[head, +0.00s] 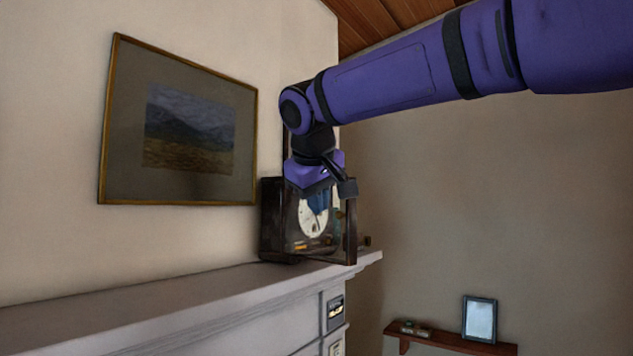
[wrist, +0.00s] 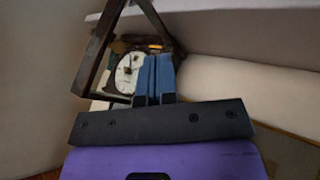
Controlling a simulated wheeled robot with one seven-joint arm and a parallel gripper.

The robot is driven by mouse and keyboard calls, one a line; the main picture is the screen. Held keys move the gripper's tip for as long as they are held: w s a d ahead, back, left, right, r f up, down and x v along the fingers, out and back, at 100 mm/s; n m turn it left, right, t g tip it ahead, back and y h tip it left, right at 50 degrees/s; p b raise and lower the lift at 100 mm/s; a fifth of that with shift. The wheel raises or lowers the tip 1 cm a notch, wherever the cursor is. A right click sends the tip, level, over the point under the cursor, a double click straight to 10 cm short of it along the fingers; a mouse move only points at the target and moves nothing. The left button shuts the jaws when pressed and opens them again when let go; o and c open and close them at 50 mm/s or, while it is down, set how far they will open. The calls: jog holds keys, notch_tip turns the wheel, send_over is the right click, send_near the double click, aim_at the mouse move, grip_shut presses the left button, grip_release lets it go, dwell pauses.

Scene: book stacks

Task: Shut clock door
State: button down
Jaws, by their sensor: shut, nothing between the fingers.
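The clock (head: 271,222) is a dark wooden case on the mantel shelf, with a pale round dial (head: 311,222). Its door (head: 350,235) is a dark frame that stands open, swung out from the case toward the right. My gripper (head: 318,203) is in front of the dial, with its blue fingers pointing down and closed together, holding nothing. In the wrist view the fingers (wrist: 154,76) lie beside the dial (wrist: 126,73), and the door frame (wrist: 94,52) stands to their left. I cannot tell whether the fingers touch the clock. My wrist hides the clock's top.
The mantel shelf (head: 150,306) runs along the wall under the clock. A framed landscape picture (head: 180,125) hangs to the left. A small wall shelf (head: 450,342) with a picture frame (head: 479,319) is low at the right. The air right of the clock is clear.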

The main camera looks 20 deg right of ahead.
aim_at(333, 209)
jog(key=shift+w+d+f, duration=0.3)
jog(key=shift+w+d, duration=0.25)
jog(key=shift+d, duration=0.15)
jog(key=shift+w+d+f, duration=0.25)
jog(key=shift+w+d, duration=0.35)
jog(key=shift+d, duration=0.15)
jog(key=shift+w+d+f, duration=0.3)
jog(key=shift+w+d, duration=0.25)
jog(key=shift+d, duration=0.15)
